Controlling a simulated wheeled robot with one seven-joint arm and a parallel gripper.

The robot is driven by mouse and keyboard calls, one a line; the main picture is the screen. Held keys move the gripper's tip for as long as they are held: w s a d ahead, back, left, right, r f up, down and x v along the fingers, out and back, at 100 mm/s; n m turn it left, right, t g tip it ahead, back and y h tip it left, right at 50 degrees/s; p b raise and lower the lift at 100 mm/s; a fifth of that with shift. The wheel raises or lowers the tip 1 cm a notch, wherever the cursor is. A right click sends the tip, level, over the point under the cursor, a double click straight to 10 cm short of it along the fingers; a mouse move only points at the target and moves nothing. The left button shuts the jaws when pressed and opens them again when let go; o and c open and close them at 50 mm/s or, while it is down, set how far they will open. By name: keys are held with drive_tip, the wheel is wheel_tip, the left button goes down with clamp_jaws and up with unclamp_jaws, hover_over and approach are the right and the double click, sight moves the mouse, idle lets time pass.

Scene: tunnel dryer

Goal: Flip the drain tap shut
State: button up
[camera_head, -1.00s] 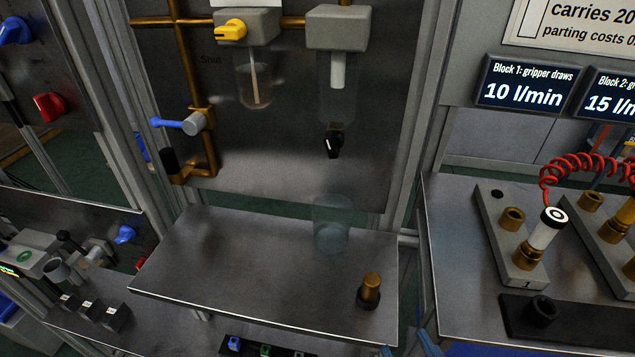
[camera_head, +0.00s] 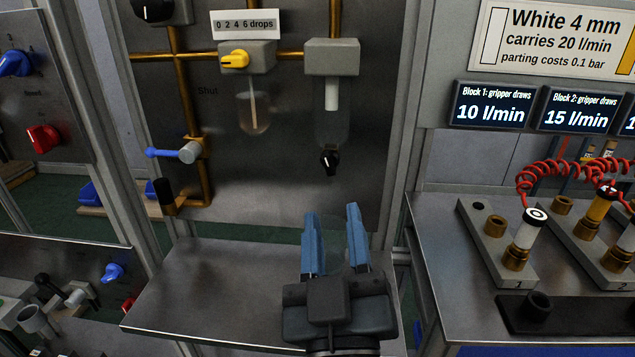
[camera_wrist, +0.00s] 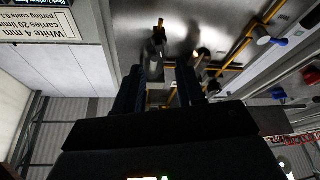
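A blue lever (camera_head: 165,153) on a grey tap body (camera_head: 190,151) sits on the brass pipe of the upright panel. The lever points left, roughly level; the word "Shut" is printed above it. A black knob (camera_head: 330,162) hangs under the clear bowl right of it. Which of the two is the drain tap I cannot tell for certain.
A yellow knob (camera_head: 235,60) sits above the left bowl. A steel shelf (camera_head: 215,290) lies below the panel, with a clear cup partly hidden behind my fingers. Frame posts stand both sides. A bench with red coiled hoses (camera_head: 560,172) is at right.

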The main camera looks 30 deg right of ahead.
sight(329, 171)
drive_tip(key=p+x, duration=0.3)
drive_tip(key=x, duration=0.3)
drive_tip(key=shift+r, duration=0.2)
drive_tip(key=shift+w+d, duration=0.25)
drive_tip(key=shift+w, duration=0.25)
drive_tip(key=shift+c, duration=0.4)
clamp_jaws()
